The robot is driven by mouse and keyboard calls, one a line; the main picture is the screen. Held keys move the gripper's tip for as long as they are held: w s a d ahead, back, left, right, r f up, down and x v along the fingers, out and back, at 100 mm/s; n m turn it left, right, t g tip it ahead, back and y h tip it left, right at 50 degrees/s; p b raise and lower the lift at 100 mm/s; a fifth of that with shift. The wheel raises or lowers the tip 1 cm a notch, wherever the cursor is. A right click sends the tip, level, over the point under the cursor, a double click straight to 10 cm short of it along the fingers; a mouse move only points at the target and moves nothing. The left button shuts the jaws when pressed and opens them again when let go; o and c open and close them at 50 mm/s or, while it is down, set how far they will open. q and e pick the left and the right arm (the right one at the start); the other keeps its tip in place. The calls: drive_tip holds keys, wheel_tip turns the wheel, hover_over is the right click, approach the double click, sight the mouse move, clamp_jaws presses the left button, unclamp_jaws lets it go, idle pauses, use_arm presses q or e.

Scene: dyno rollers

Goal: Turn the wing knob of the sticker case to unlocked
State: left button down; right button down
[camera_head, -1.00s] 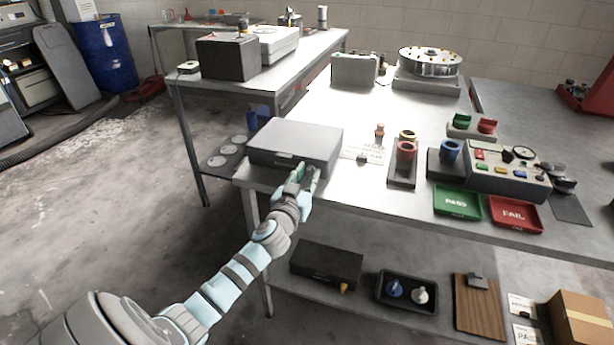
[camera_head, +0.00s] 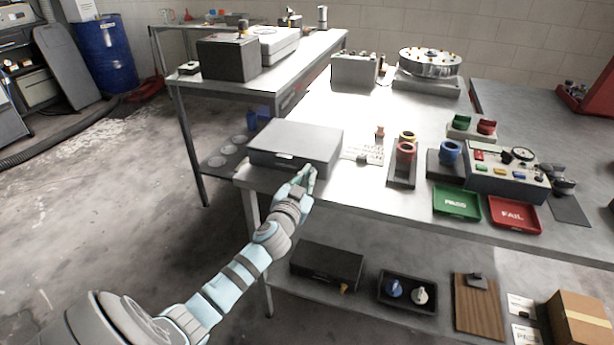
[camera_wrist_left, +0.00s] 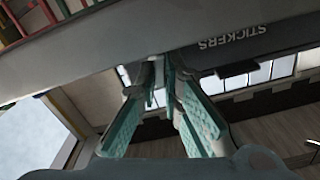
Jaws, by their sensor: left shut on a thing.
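The sticker case (camera_head: 296,139) is a flat grey box at the left front corner of the workbench, its lid down. In the left wrist view its front face (camera_wrist_left: 225,62) carries upside-down STICKERS lettering (camera_wrist_left: 233,37). My left gripper (camera_head: 307,174) is at the right part of the case's front, and its teal fingers (camera_wrist_left: 158,80) close together against that face. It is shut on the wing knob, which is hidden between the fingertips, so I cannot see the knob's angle. My right gripper is not in view.
Right of the case stand cards, a red cup holder (camera_head: 404,160), a control box (camera_head: 505,180), a green PASS tray (camera_head: 457,202) and a red FAIL tray (camera_head: 514,213). A lower shelf holds a dark box (camera_head: 327,266). Open floor lies at left.

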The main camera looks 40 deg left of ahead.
use_arm(q)
drive_tip(key=m, duration=0.3)
drive_tip(key=shift+m+p, duration=0.3)
drive_tip(key=shift+m, duration=0.1)
drive_tip(key=m, duration=0.3)
drive_tip(key=shift+w+d+m+p, duration=0.1)
drive_tip(key=shift+m+p, duration=0.2)
drive_tip(key=shift+p, duration=0.05)
drive_tip(key=m, duration=0.3)
drive_tip(key=shift+m+p, duration=0.3)
drive_tip(key=shift+p, duration=0.05)
drive_tip(key=shift+m+p, duration=0.35)
drive_tip(key=shift+m, duration=1.35)
drive_tip(key=c, duration=1.7)
unclamp_jaws()
drive_tip(key=shift+f, duration=0.2)
